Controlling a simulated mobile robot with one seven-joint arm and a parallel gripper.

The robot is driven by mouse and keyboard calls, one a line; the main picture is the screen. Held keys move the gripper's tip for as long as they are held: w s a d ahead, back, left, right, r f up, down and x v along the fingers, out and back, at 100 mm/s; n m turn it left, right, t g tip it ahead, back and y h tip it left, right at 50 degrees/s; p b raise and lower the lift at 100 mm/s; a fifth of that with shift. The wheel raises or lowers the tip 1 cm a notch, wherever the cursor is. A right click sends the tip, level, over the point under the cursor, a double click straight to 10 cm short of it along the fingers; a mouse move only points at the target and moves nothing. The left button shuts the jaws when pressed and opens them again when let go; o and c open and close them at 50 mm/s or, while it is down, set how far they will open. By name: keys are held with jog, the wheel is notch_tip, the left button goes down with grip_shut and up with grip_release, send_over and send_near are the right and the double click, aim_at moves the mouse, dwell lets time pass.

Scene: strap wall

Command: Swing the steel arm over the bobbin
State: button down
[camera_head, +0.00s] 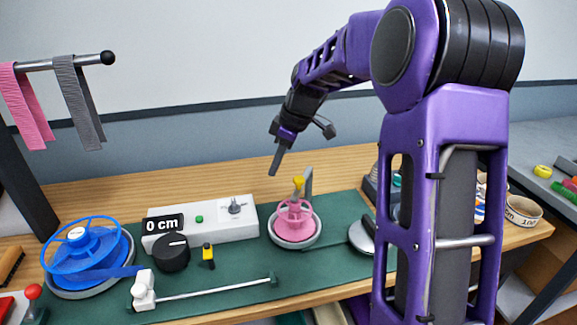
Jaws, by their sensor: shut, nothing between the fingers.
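A thin steel arm (215,291) lies low over the green mat, running right from a white pivot block (144,291) to a small dark green end piece. The pink bobbin (295,219) sits upright on a round grey base, with a yellow piece (298,183) at its top. A short grey upright (308,181) stands just behind it. The steel arm lies in front of the bobbin, apart from it. My gripper (277,162) is shut and empty, pointing down above and behind the bobbin, touching nothing that I can see.
A blue reel (84,245) stands at the left. A white box (200,222) reading "0 cm" has a black knob (171,252) in front. A small yellow-and-black piece (208,256) stands beside it. My arm hides part of the bench's right side. The bench behind the mat is mostly clear.

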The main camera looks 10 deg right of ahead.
jog(key=v, duration=0.9)
jog(key=shift+d+r+p, duration=0.25)
jog(key=shift+d+p, duration=0.1)
jog(key=shift+p, duration=0.05)
